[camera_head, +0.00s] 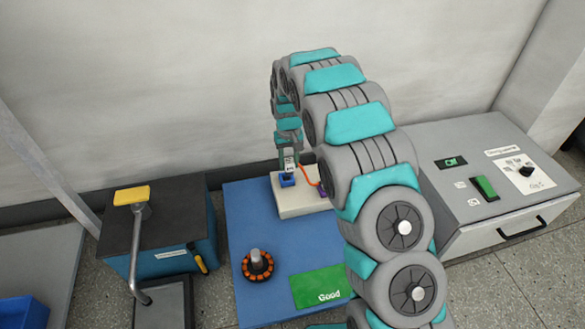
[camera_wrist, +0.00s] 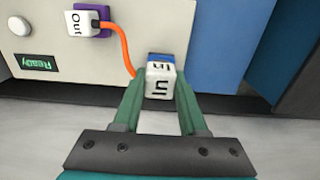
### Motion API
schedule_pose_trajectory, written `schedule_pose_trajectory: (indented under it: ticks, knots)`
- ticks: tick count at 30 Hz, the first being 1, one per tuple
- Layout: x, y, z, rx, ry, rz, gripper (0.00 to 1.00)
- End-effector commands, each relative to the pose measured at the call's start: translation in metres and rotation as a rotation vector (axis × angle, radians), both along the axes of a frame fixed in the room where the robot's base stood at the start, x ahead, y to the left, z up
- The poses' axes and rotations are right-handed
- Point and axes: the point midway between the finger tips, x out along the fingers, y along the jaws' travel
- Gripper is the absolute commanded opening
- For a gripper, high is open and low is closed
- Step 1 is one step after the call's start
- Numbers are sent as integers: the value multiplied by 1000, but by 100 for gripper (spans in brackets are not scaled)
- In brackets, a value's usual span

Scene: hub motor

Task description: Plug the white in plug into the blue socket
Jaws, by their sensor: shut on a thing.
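The white in plug (camera_wrist: 161,84), marked "In", sits between the two fingers of my gripper (camera_wrist: 160,92) in the wrist view. My gripper is shut on it. The blue socket (camera_wrist: 161,58) shows just behind the plug, on the pale box (camera_wrist: 110,70). The plug is lined up with the socket and appears to meet it; how deep it sits is hidden. In the head view, my gripper (camera_head: 289,165) is above the blue socket (camera_head: 287,180) on the pale box (camera_head: 300,203). An orange cable (camera_wrist: 118,42) runs to the white out plug (camera_wrist: 80,24) at the purple socket (camera_wrist: 100,14).
The box has a white button (camera_wrist: 19,26) and a green "Ready" display (camera_wrist: 35,62). On the blue mat (camera_head: 290,240) are a round motor part (camera_head: 257,264) and a green "Good" card (camera_head: 321,286). A press (camera_head: 160,235) stands left, a grey control cabinet (camera_head: 470,180) right.

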Motion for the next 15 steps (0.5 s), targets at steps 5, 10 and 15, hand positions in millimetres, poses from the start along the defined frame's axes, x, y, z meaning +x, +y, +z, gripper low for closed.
schedule_pose_trajectory:
  ticks: [5,10,15]
  knots:
    - [18,6,-1,0,-1,0,0]
    - [25,8,-8,-1,-1,0,0]
    - [25,8,-21,-1,0,0,0]
